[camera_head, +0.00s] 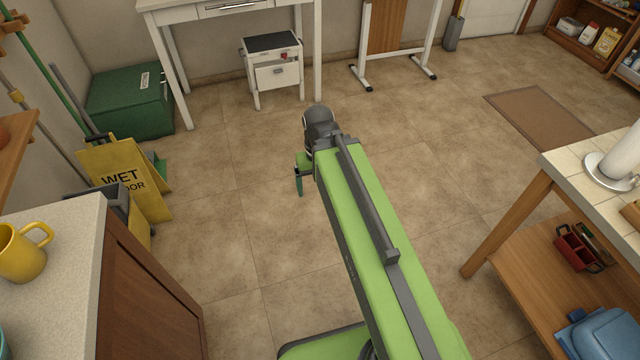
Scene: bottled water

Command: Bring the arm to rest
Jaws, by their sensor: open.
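My arm (365,225) is green with a dark grey rail on top. It reaches out from the bottom of the picture, up and a little left, over the bare tiled floor. A dark grey joint (320,125) sits at its far end. My gripper (299,183) hangs down at the left of that end, partly hidden by the arm. Its jaws are open, and I see nothing between them. It is clear of the furniture.
A counter (70,225) with a yellow mug (22,252) stands at lower left. A yellow wet-floor sign (125,180) is behind it. A tiled-top table (575,165) stands at right. A white desk (235,10) and small cabinet (273,72) are ahead. The floor between is free.

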